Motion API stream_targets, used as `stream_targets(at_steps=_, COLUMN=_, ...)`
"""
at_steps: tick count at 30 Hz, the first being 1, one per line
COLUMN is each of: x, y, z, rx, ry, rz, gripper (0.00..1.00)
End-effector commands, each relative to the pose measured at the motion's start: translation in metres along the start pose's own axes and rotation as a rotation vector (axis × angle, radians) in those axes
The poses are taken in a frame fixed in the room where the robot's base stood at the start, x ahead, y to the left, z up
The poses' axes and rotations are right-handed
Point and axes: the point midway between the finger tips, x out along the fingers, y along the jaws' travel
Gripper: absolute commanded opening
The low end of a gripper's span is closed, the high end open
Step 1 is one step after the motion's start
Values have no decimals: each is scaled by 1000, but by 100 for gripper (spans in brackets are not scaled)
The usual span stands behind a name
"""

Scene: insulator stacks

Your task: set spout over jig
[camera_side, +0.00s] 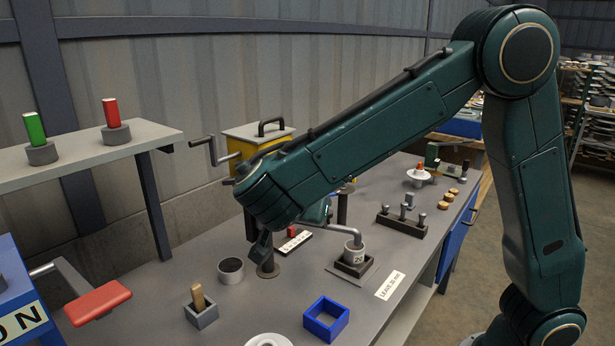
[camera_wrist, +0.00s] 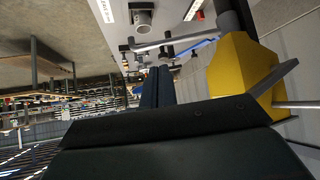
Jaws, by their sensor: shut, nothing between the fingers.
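The spout, a bent grey pipe (camera_side: 335,231), reaches across to a pale cup marked 20 (camera_side: 353,254). Its down-turned end is at or just above the cup in the side view; I cannot tell the exact gap. In the wrist view the spout (camera_wrist: 165,42) runs sideways, with the cup (camera_wrist: 142,17) near its free end. The cup stands in a dark square holder (camera_side: 352,269), which looks like the jig, on a grey plate. My gripper (camera_wrist: 158,70) is shut and empty, seen in the wrist view with its fingers together. In the side view my arm mostly hides it.
A yellow box (camera_side: 248,145) with a crank stands behind my arm; it shows large in the wrist view (camera_wrist: 240,75). A dark peg rack (camera_side: 402,222) stands right of the jig.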

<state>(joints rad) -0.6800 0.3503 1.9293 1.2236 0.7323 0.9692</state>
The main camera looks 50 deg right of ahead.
Motion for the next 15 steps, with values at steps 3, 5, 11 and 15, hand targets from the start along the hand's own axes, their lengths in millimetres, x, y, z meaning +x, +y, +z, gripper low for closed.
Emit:
stream_targets(at_steps=3, x=1, y=3, z=0, rx=15, ry=6, rz=10, gripper=0)
stream_targets(at_steps=5, x=1, y=3, z=0, rx=14, ry=6, rz=10, gripper=0)
stream_targets(at_steps=11, x=7, y=2, z=0, rx=11, ry=6, rz=9, gripper=0)
stream_targets(at_steps=15, x=18, y=2, z=-1, rx=11, ry=6, rz=10, gripper=0)
